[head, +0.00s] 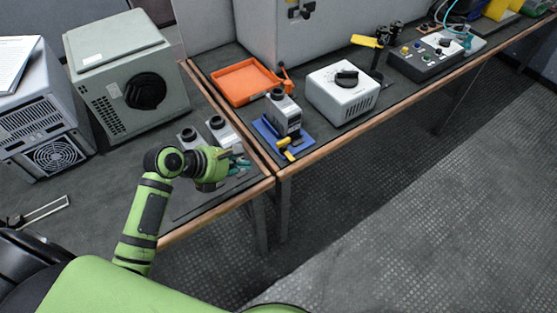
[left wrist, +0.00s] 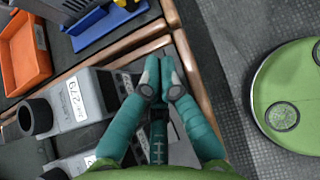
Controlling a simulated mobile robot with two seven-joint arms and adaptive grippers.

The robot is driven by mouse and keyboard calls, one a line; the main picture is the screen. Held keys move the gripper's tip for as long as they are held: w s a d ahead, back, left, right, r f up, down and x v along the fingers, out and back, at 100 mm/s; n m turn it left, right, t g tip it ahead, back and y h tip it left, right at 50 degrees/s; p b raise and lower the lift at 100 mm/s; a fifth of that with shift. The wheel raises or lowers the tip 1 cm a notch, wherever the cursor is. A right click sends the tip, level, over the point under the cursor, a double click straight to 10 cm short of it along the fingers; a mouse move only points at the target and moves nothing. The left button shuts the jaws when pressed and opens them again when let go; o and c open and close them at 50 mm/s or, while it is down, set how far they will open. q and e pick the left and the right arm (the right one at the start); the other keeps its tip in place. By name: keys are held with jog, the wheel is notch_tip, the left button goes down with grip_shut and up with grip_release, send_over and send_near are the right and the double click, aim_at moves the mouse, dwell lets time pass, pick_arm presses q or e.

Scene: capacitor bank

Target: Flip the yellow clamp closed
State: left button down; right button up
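The yellow clamp (head: 284,142) is a small yellow lever at the front of a blue base (head: 265,132) holding a grey capacitor unit (head: 285,113). A second yellow piece (head: 290,155) lies just in front of it; whether they are joined is too small to tell. The blue base also shows in the left wrist view (left wrist: 92,30), with a bit of yellow at the top edge. My left gripper (head: 238,160) is left of the clamp, apart from it, over the near bench corner. Its teal fingers (left wrist: 162,68) are together, with nothing visible between them. My right gripper is not in view.
Two more capacitor units (left wrist: 75,100) stand beside my left gripper. An orange tray (head: 245,82) and a white box with a black knob (head: 343,93) flank the blue base. A wooden edge (head: 225,118) separates the benches. Open floor (head: 400,190) lies in front.

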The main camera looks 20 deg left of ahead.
aim_at(287, 151)
pick_arm(q)
jog(key=b+x, duration=0.1)
jog(key=x, duration=0.8)
jog(key=shift+f, duration=0.1)
jog(key=w, duration=0.1)
jog(key=w+d, duration=0.2)
jog(key=shift+d+f, duration=0.1)
jog(key=shift+f, duration=0.15)
jog(key=shift+w+d, duration=0.35)
